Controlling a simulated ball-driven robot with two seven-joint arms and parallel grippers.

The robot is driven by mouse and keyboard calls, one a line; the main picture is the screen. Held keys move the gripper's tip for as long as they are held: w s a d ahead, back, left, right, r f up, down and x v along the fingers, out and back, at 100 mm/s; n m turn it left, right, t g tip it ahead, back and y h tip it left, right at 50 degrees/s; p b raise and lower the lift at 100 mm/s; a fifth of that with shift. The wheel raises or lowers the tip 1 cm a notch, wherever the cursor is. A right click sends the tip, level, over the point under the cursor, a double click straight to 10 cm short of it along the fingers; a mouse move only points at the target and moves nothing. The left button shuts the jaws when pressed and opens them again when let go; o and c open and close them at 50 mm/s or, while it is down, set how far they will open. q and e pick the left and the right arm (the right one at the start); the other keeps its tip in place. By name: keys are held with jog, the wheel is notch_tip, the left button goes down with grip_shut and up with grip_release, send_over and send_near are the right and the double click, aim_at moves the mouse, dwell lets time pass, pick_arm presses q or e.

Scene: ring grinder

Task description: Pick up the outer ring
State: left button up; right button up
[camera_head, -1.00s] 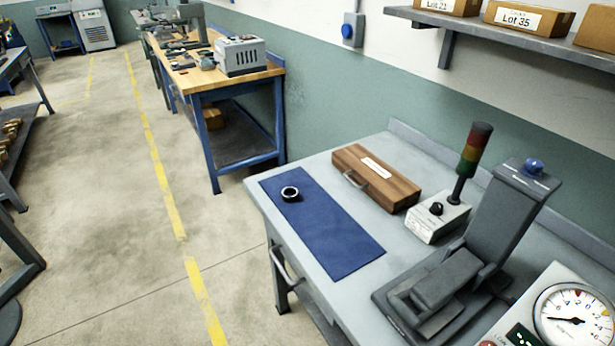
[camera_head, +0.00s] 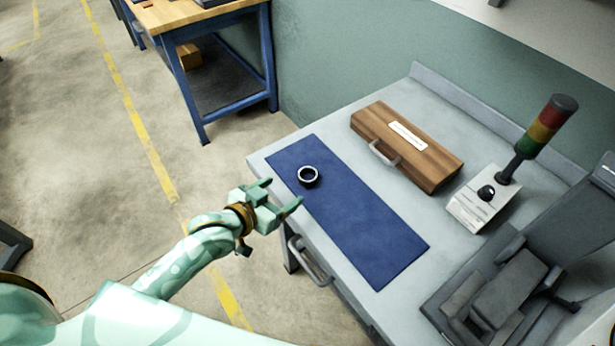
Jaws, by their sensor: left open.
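The outer ring (camera_head: 316,177), a small dark ring with a bright rim, lies flat on the blue mat (camera_head: 372,232) near its far left end. My left gripper (camera_head: 284,192) is open and empty, with green fingers apart. In the picture it is just left of and a little below the ring, around the table's left edge, and it does not touch the ring. Its exact height above the table is hard to tell. My right gripper is not in view.
The grey workbench (camera_head: 305,228) holds a wooden case (camera_head: 435,160) behind the mat. A control box (camera_head: 484,205) with a signal tower (camera_head: 540,135) and a dark grey press-like fixture (camera_head: 505,295) stand to the right. A drawer handle (camera_head: 308,262) sticks out at the front.

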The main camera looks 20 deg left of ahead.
pick_arm(q)
jog(key=b, duration=0.1)
send_near(313, 173)
jog(key=shift+w+d+r, duration=0.15)
jog(key=shift+w+d, duration=0.05)
jog(key=shift+w, duration=0.15)
jog(key=b+x, duration=0.1)
jog(key=x, duration=0.1)
jog(key=b+x, duration=0.1)
jog(key=x, duration=0.1)
jog(key=shift+w+f, duration=0.2)
jog(key=shift+f, duration=0.3)
jog(key=shift+w+d, duration=0.1)
jog(key=shift+w, duration=0.15)
jog(key=c, duration=1.1)
